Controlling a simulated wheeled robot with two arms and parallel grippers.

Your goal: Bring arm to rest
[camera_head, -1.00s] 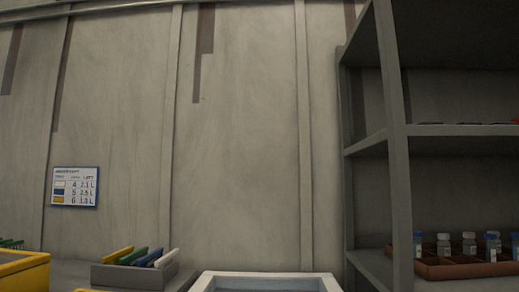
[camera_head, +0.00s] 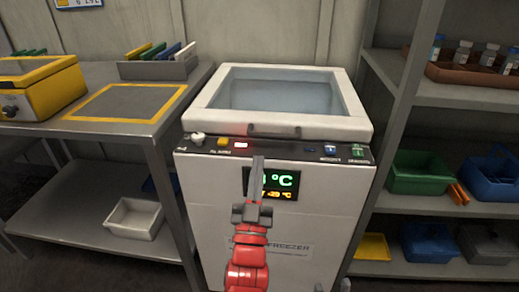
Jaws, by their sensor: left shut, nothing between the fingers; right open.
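My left gripper (camera_head: 258,160) is in front of the white freezer (camera_head: 215,215), pointing up, with its fingers together and nothing between them. Its red arm comes up from the bottom edge. The fingers overlap the left part of the freezer's display (camera_head: 285,181) in the picture, hiding some of its digits; I cannot tell whether they touch it. Small grey tips at the bottom edge look like my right gripper (camera_head: 332,287), apart from each other and empty; the rest of it is out of view.
The freezer's lid (camera_head: 298,125) is closed, with a handle at its front. A metal table (camera_head: 165,128) on the left bears a yellow box (camera_head: 55,95) and a card rack (camera_head: 160,68). Shelves (camera_head: 455,95) on the right hold bins and a vial tray (camera_head: 465,80).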

